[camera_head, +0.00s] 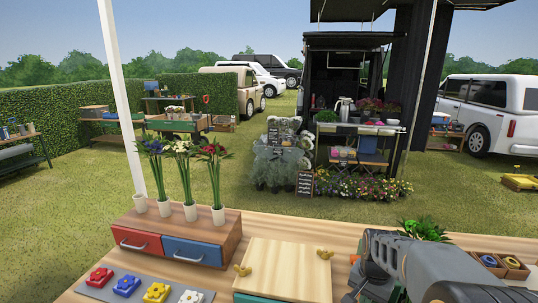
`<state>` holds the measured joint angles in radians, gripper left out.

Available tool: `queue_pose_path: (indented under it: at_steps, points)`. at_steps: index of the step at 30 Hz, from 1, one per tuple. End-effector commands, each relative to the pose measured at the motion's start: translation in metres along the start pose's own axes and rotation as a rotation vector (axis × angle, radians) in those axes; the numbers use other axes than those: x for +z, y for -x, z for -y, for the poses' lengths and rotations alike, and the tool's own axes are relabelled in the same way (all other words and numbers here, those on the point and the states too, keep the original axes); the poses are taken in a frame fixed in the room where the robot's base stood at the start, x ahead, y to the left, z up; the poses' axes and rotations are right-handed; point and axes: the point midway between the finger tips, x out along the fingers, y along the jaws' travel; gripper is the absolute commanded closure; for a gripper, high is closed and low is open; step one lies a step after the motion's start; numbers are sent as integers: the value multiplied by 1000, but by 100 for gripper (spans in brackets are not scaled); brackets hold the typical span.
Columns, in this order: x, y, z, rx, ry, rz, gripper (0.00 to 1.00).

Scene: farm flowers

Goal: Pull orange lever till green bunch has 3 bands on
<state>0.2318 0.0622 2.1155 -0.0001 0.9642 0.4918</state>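A leafy green bunch (424,229) shows at the right of the table, partly hidden behind my arm. I cannot make out any bands on it. I cannot clearly pick out an orange lever; my arm covers much of the table at the right. My gripper (366,284) is over the table's right front part, left of the green bunch and below it in the picture. Its fingertips are dark and partly hidden, so I cannot tell whether it is open or shut, or whether it touches anything.
A wooden board (287,271) with two brass wing nuts lies left of my gripper. Farther left stand a red-and-blue drawer box (231,236), flower bunches in white cups (190,212) and a grey mat (98,289) with coloured flower blocks. Small boxes (516,271) sit at the right.

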Motion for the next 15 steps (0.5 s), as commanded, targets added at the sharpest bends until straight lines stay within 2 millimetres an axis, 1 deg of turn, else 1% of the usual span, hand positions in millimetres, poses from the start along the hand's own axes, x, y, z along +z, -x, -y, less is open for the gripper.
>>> queue_pose_path:
  at_steps: [5, 15]
  points:
    - [0, 5, 0, -1, 0, -2, 100]
    - [5, 48, -3, 1, 0, 2, 100]
